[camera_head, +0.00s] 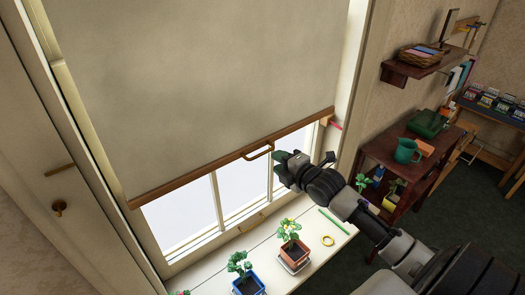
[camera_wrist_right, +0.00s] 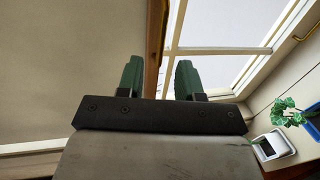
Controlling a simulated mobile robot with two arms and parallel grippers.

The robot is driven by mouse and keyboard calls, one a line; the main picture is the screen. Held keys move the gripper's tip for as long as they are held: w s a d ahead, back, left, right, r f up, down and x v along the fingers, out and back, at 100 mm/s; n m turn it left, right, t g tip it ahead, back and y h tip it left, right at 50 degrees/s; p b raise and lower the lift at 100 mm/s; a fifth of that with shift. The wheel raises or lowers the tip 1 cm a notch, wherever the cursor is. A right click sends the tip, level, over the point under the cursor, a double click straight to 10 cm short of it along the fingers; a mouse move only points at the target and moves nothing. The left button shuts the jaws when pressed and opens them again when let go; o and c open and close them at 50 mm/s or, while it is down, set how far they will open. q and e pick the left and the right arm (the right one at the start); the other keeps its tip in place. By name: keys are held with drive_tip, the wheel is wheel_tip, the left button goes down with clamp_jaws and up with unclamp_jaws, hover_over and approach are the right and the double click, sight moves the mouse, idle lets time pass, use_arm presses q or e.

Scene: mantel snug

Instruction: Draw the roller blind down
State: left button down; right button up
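The cream roller blind (camera_head: 200,80) hangs over the upper part of the window, and bare panes show below it. A wooden bar (camera_head: 190,178) runs along its lower edge, with a brass pull handle (camera_head: 258,152) near the middle. My right gripper (camera_head: 284,158) is just right of the handle, close to the bar; whether they touch I cannot tell. In the right wrist view its green fingers (camera_wrist_right: 158,78) stand apart, with the bar (camera_wrist_right: 156,45) showing beyond the gap. My left gripper is not in view.
Below the window, the white sill (camera_head: 325,255) holds potted plants in a terracotta pot (camera_head: 294,252) and a blue pot (camera_head: 248,284), a yellow ring (camera_head: 328,240) and a green stick (camera_head: 333,221).

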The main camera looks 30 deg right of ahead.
sight(263, 154)
drive_tip(key=p+x, duration=0.1)
drive_tip(key=x, duration=0.7)
drive_tip(key=shift+w+d+f, duration=0.15)
drive_tip(key=shift+f, duration=0.05)
clamp_jaws()
